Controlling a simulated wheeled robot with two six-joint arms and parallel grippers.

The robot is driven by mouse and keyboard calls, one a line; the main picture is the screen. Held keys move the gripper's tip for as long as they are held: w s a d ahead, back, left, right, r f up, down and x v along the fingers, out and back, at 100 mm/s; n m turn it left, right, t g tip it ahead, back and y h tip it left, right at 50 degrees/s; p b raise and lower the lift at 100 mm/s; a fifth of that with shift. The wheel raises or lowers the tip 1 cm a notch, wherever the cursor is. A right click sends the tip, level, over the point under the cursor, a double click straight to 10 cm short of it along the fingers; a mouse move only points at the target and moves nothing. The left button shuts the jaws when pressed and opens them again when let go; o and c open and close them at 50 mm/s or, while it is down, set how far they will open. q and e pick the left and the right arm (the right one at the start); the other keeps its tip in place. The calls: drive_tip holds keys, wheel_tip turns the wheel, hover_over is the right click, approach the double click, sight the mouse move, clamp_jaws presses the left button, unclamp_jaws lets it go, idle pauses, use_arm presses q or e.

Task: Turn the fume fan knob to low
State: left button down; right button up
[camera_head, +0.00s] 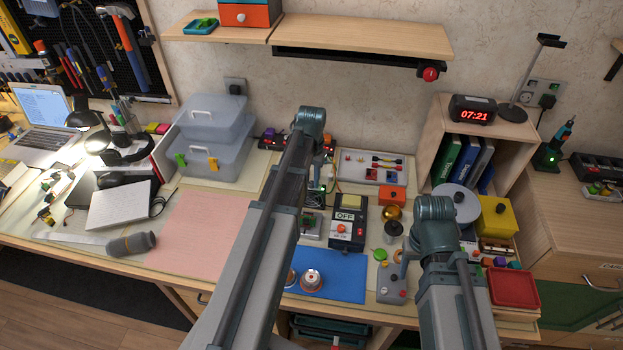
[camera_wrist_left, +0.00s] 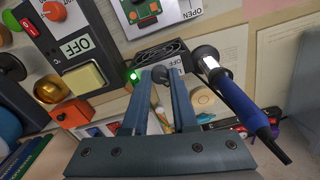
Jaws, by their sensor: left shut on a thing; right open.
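The fume fan (camera_wrist_left: 150,52) is a dark box with a round grille in the left wrist view, with a small green light beside it. Its dark knob (camera_wrist_left: 160,76) sits between the fingertips of my left gripper (camera_wrist_left: 162,80). The fingers are closed on the knob from both sides. The knob's markings and pointer are hidden or too small to read.
A soldering iron with a blue handle (camera_wrist_left: 238,100) stands close to the left gripper. The black switch box marked OFF (camera_head: 347,230) is right of my left arm. A blue mat (camera_head: 335,275) lies in front. The pink mat (camera_head: 205,225) is clear.

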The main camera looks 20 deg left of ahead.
sight(312, 183)
idle(0.5)
use_arm(q)
drive_tip(key=c, duration=0.7)
unclamp_jaws()
drive_tip(key=shift+r, duration=0.15)
wheel_tip(312, 183, up, 14)
drive_tip(key=p, duration=1.4)
drive_tip(key=shift+f, duration=0.2)
drive_tip(key=shift+f, duration=0.1)
drive_tip(key=s+d+m+b, duration=0.1)
drive_tip(key=s+d, duration=0.4)
drive_tip(key=d, duration=0.2)
drive_tip(key=s+d+f+m+b, duration=0.1)
drive_tip(key=s+d, duration=0.5)
drive_tip(key=d, duration=0.2)
drive_tip(key=s+d+f+m+y+b, duration=0.1)
drive_tip(key=s+d, duration=0.5)
drive_tip(key=d, duration=0.2)
drive_tip(key=shift+s+d+f+m, duration=0.1)
drive_tip(key=shift+s+f+m, duration=0.15)
drive_tip(key=shift+m, duration=0.15)
